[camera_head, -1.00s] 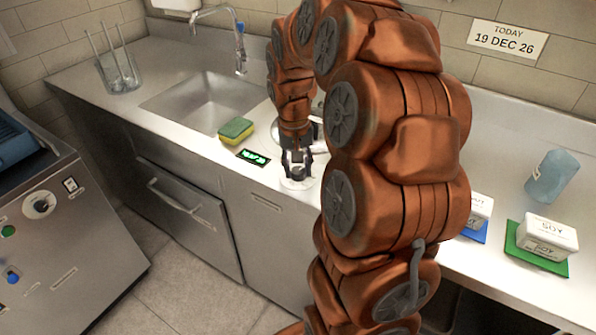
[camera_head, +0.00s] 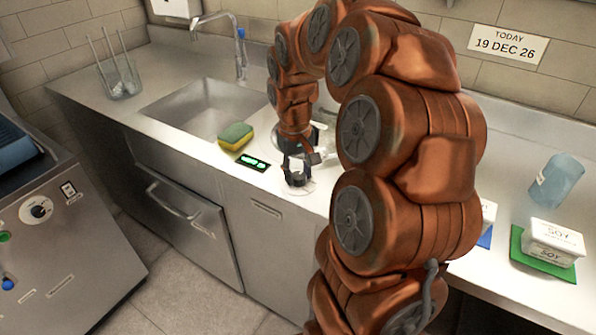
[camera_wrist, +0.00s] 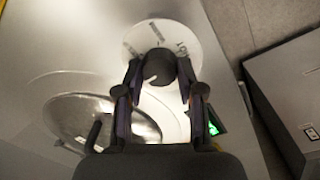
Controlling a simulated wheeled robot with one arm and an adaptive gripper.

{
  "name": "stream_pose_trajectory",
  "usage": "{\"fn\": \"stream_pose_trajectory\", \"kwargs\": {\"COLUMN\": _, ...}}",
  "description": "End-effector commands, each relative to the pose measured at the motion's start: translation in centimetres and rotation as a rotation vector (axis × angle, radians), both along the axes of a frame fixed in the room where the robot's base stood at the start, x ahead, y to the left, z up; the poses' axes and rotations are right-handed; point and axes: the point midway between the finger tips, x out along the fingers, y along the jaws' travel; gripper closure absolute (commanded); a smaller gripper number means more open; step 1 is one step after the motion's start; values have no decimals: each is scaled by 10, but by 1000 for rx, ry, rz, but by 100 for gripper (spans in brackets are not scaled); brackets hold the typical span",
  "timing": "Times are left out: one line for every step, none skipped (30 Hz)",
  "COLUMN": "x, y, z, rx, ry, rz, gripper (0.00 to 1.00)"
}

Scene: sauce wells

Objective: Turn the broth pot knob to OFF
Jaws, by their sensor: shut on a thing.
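The black knob (camera_wrist: 158,68) sits on a round white dial (camera_wrist: 190,42) with dark lettering too small to read. In the head view the dial (camera_head: 300,189) is near the counter's front edge, under my gripper (camera_head: 296,171). My gripper (camera_wrist: 160,84) points down and its two fingers are shut on the knob, one on each side. The knob's pointer cannot be made out clearly. A round metal lid (camera_wrist: 75,115) with a black handle shows beside the dial in the wrist view. In the head view my arm mostly hides that area.
A lit green display (camera_head: 253,162) and a yellow-green sponge (camera_head: 236,136) lie left of the dial. The sink (camera_head: 195,105) is behind them. A blue bottle (camera_head: 556,179) and a white soy tub (camera_head: 553,241) stand at right. A machine with another knob (camera_head: 38,210) stands at left.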

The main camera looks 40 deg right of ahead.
Motion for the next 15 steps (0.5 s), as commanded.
{"fn": "stream_pose_trajectory", "kwargs": {"x": -1, "y": 0, "z": 0, "rx": 0, "ry": 2, "rz": 1, "gripper": 97}}
{"fn": "stream_pose_trajectory", "kwargs": {"x": -1, "y": 0, "z": 0, "rx": 0, "ry": 2, "rz": 1, "gripper": 97}}
{"fn": "stream_pose_trajectory", "kwargs": {"x": -1, "y": 0, "z": 0, "rx": 0, "ry": 2, "rz": 0, "gripper": 97}}
{"fn": "stream_pose_trajectory", "kwargs": {"x": -1, "y": 0, "z": 0, "rx": 0, "ry": 2, "rz": 0, "gripper": 97}}
{"fn": "stream_pose_trajectory", "kwargs": {"x": -1, "y": 0, "z": 0, "rx": 0, "ry": 2, "rz": 0, "gripper": 59}}
{"fn": "stream_pose_trajectory", "kwargs": {"x": -1, "y": 0, "z": 0, "rx": 0, "ry": 2, "rz": 0, "gripper": 55}}
{"fn": "stream_pose_trajectory", "kwargs": {"x": -1, "y": 0, "z": 0, "rx": 0, "ry": 2, "rz": 0, "gripper": 52}}
{"fn": "stream_pose_trajectory", "kwargs": {"x": -1, "y": 0, "z": 0, "rx": 0, "ry": 2, "rz": 0, "gripper": 49}}
{"fn": "stream_pose_trajectory", "kwargs": {"x": 0, "y": 0, "z": 0, "rx": 0, "ry": 2, "rz": 0, "gripper": 45}}
{"fn": "stream_pose_trajectory", "kwargs": {"x": 0, "y": 0, "z": 0, "rx": 0, "ry": 1, "rz": 0, "gripper": 41}}
{"fn": "stream_pose_trajectory", "kwargs": {"x": 0, "y": 0, "z": 0, "rx": 0, "ry": 1, "rz": -1, "gripper": 38}}
{"fn": "stream_pose_trajectory", "kwargs": {"x": 0, "y": 0, "z": 0, "rx": 0, "ry": 1, "rz": -1, "gripper": 37}}
{"fn": "stream_pose_trajectory", "kwargs": {"x": 0, "y": 0, "z": 0, "rx": 0, "ry": 1, "rz": -1, "gripper": 37}}
{"fn": "stream_pose_trajectory", "kwargs": {"x": 0, "y": 0, "z": 0, "rx": 0, "ry": 1, "rz": -1, "gripper": 37}}
{"fn": "stream_pose_trajectory", "kwargs": {"x": 0, "y": 0, "z": 0, "rx": 0, "ry": 1, "rz": -1, "gripper": 37}}
